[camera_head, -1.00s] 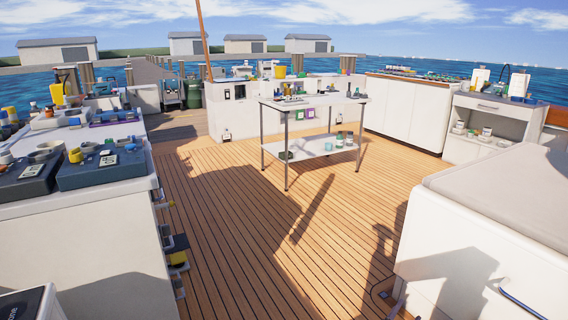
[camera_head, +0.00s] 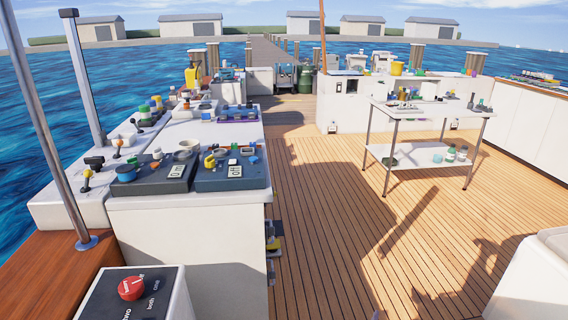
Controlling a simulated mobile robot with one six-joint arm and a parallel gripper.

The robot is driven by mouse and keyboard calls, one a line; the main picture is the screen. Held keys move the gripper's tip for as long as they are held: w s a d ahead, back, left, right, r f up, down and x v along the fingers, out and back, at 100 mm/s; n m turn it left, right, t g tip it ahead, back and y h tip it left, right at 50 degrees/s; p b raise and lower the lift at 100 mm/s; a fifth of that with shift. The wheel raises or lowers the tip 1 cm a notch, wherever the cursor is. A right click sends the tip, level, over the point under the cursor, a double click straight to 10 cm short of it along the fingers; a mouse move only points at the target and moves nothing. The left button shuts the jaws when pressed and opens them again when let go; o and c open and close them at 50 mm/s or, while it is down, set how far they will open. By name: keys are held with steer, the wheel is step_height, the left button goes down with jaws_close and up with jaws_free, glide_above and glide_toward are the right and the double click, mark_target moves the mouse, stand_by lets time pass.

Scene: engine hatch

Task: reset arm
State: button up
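My gripper and arm are not visible in the head view. A shadow with an arm-like shape lies on the wooden deck (camera_head: 340,240) at the lower right. No object named by the task shows apart from the arm, so its pose cannot be seen.
A white counter (camera_head: 190,235) with dark control panels stands at left. A box with a red knob (camera_head: 131,288) is at the lower left. A metal table (camera_head: 432,112) with small items stands at right. A white block (camera_head: 535,280) fills the lower right corner. The middle deck is clear.

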steer(key=s+a+f+n+g+y+p, duration=0.1)
steer(key=s+a+n+g+y+p, duration=0.3)
steer(key=a, duration=0.8)
steer(key=s+a+f+n+g+y+p, duration=0.1)
steer(key=s+a+n+g+y+p, duration=0.3)
steer(key=a, duration=0.7)
steer(key=s+r+n+g+h+p, duration=0.1)
steer(key=s+g, duration=0.3)
steer(key=s, duration=0.8)
steer(key=s+a+r+g+p, duration=0.1)
steer(key=s+g, duration=0.4)
steer(key=s, duration=0.8)
steer(key=shift+s+a+r+n+h, duration=0.25)
steer(key=shift+s+r+n+h, duration=0.05)
steer(key=shift+n+h, duration=0.1)
steer(key=c, duration=0.6)
steer(key=shift+d, duration=0.1)
